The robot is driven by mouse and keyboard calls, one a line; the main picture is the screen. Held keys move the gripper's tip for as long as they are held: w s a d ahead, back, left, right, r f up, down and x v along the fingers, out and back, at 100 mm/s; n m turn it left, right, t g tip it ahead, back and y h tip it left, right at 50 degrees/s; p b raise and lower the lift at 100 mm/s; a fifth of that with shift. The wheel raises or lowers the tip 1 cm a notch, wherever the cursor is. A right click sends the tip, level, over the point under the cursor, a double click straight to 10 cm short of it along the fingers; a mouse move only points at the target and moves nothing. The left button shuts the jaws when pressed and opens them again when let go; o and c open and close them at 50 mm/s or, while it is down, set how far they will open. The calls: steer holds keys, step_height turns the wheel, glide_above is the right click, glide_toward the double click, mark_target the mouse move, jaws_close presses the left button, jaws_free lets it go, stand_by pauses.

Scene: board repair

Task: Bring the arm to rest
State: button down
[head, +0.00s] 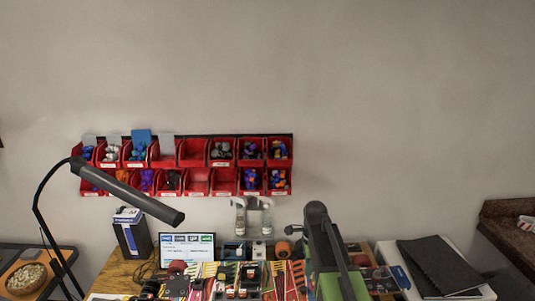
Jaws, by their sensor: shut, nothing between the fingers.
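A dark upright device with a long slanting part (320,232) stands at the right of the bench's middle, in front of a green piece (328,286). I cannot tell for sure what this device is.
Red bins (197,181) with small parts hang on the wall. A black desk lamp (130,193) reaches over the left side. A lit screen (187,246), two pale bottle-like items (239,218) and colourful tools crowd the bench. The wall above is clear.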

steer(key=s+f+n+b, duration=0.4)
steer(key=s+n, duration=0.8)
steer(key=n, duration=0.6)
step_height(320, 180, down, 3)
steer(key=shift+r+t+b, duration=0.2)
steer(key=shift+t+b, duration=0.1)
